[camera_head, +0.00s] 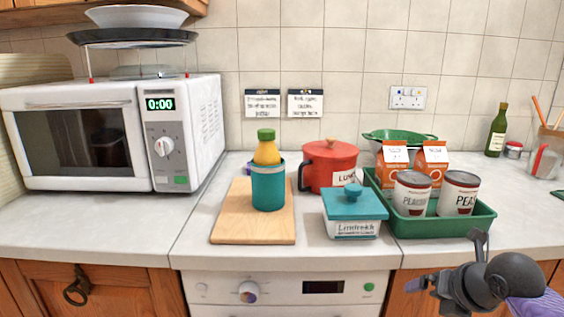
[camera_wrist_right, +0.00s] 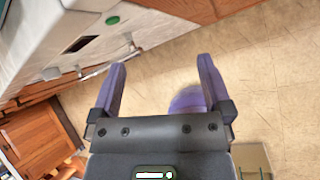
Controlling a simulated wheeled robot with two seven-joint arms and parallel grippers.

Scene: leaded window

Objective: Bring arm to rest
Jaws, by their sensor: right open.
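My right gripper (camera_head: 446,274) is at the lower right of the head view, in front of the counter's front edge and below the green tray. In the right wrist view its two purple fingers (camera_wrist_right: 162,88) stand wide apart with nothing between them, above the floor. It is open and empty. My left gripper and arm do not show in either view.
The counter (camera_head: 110,230) holds a microwave (camera_head: 90,135), a wooden board (camera_head: 230,225) with a teal cup (camera_head: 268,188) and bottle (camera_head: 267,152), a red pot (camera_head: 330,162), a teal-lidded box (camera_head: 352,227), and a green tray (camera_head: 440,228) of cans and cartons.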

